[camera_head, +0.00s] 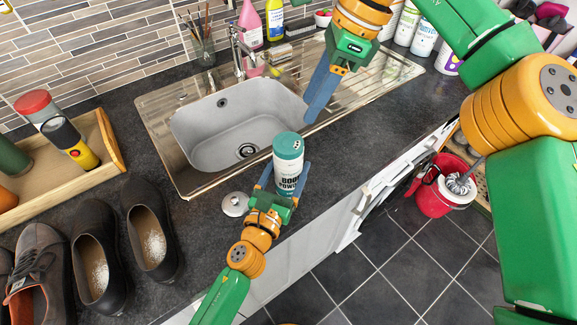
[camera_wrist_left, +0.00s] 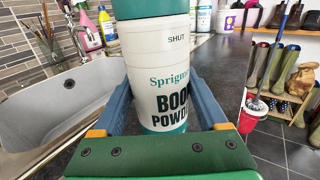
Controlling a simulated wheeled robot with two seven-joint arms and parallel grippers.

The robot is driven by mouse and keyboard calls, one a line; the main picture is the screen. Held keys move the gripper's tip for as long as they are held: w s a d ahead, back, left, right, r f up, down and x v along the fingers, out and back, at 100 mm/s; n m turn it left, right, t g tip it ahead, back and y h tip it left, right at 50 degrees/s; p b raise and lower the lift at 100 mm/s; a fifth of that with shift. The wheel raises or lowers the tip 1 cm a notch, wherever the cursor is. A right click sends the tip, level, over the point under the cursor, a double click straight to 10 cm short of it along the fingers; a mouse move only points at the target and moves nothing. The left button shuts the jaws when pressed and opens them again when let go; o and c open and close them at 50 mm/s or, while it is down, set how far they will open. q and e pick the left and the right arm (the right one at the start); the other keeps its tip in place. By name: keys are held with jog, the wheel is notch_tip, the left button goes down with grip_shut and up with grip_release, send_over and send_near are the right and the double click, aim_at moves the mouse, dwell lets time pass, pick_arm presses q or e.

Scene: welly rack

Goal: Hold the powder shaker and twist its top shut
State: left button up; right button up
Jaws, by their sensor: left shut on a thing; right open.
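The powder shaker (camera_head: 289,168) is a white canister with a green top (camera_head: 288,146) and dark lettering. It stands upright at the front edge of the counter by the sink. My left gripper (camera_head: 281,187) is shut on its body, one blue finger on each side. In the left wrist view the shaker (camera_wrist_left: 158,75) fills the middle, with the word SHUT printed under the top.
The sink (camera_head: 190,140) lies behind the shaker. A round metal lid-like piece (camera_head: 235,204) is left of my left gripper. Shoes (camera_head: 150,240) with white powder inside stand at left, near a wooden tray (camera_head: 108,137). A red bucket (camera_head: 432,199) is on the floor.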

aim_at(275, 139)
jog(key=o, duration=0.7)
jog(key=a+f, duration=0.1)
jog(key=s+a+f+n+g+y, duration=0.1)
jog(key=shift+s+a+f, duration=0.15)
jog(key=shift+f, duration=0.2)
jog(key=s+a+f+n+g+y, duration=0.25)
jog(key=s+a+f+y, duration=0.2)
jog(key=a+y, duration=0.25)
jog(key=d+m+t+y, duration=0.1)
jog(key=y, duration=0.1)
jog(key=d+m+t+y, duration=0.1)
jog(key=d, duration=0.1)
jog(key=d+m+t+y, duration=0.2)
jog(key=shift+w+y, duration=0.3)
jog(key=d+f+m+t+h, duration=0.2)
jog(key=d+f+m+t, duration=0.25)
jog(key=d+t, duration=0.45)
jog(key=shift+g, duration=0.55)
jog(key=x, duration=1)
jog(key=shift+w+a+r, duration=0.25)
jog(key=shift+w+r, duration=0.1)
jog(key=shift+w, duration=0.05)
